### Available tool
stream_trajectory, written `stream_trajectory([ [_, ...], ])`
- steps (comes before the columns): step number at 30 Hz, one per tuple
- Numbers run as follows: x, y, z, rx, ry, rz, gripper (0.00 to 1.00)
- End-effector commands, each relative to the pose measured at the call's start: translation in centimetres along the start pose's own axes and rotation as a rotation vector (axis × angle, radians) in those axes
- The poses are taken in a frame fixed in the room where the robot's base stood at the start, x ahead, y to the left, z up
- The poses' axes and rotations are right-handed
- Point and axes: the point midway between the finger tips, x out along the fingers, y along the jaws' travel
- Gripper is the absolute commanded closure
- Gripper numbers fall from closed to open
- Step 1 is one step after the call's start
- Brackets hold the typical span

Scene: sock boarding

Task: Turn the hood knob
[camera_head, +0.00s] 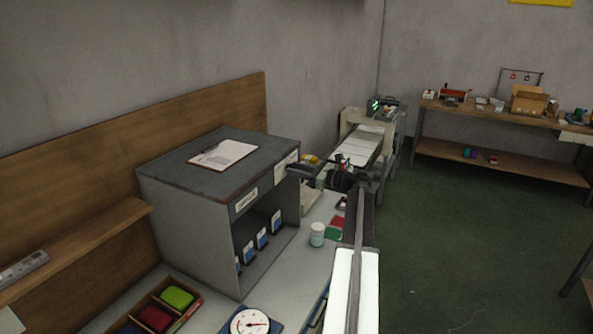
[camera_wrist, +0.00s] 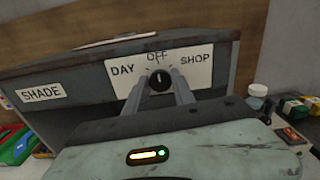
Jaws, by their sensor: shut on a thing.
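The hood knob (camera_wrist: 160,80) is small, round and black, on a white plate (camera_wrist: 117,72) marked DAY, OFF and SHOP. Its pale mark points up, roughly at OFF. My gripper (camera_wrist: 160,84) has one finger on each side of the knob and is shut on it. The grey hood (camera_head: 180,178) stands on the bench in the head view. My gripper (camera_head: 299,167) reaches its front at the right end there, by the white plate (camera_head: 284,162). The knob cannot be made out in the head view.
A clipboard (camera_head: 222,154) lies on the hood's top. A SHADE label (camera_wrist: 41,93) is left of the plate. Several blue-and-white packs stand inside the hood. A white jar (camera_head: 317,235), a dial gauge (camera_head: 249,323) and a wooden tray (camera_head: 196,308) are on the bench.

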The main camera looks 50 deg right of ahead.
Motion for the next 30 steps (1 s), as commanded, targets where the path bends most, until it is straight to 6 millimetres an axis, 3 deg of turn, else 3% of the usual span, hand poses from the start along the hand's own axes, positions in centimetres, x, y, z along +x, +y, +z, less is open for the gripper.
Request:
stream_trajectory([
  [21, 0.05, 0.25, -0.08, -0.587, 0.000, 0.001, 1.00],
  [30, 0.08, 0.30, -0.12, -0.747, 0.000, 0.002, 1.00],
])
